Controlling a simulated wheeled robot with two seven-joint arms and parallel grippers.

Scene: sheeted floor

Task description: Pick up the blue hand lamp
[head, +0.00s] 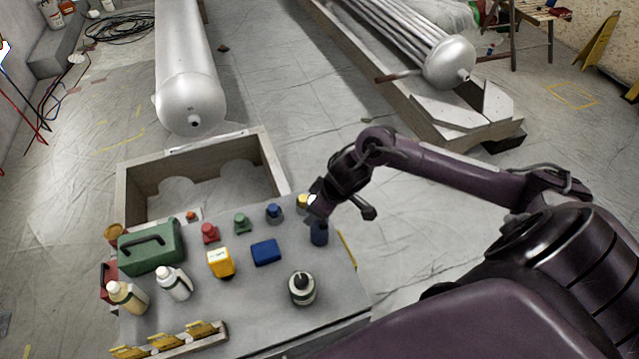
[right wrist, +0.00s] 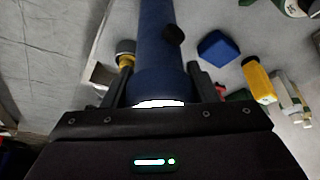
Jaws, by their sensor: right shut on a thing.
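The blue hand lamp (head: 319,235) is a dark blue cylinder at the right side of the grey table (head: 262,318). My right gripper (head: 317,208) comes down over it from the right. In the right wrist view the lamp (right wrist: 158,50) runs lengthwise between the two fingers (right wrist: 157,84), with a bright white end near the palm. The gripper is shut on it. Its lower end is close to the tabletop; I cannot tell whether it touches. My left gripper is not in view.
Near the lamp are a blue box (head: 266,251), a dark-topped jar (head: 302,290) and a blue-topped item (head: 274,213). A yellow container (head: 220,263), green case (head: 150,249) and bottles (head: 174,283) stand farther left. Open floor (head: 425,255) lies right of the table.

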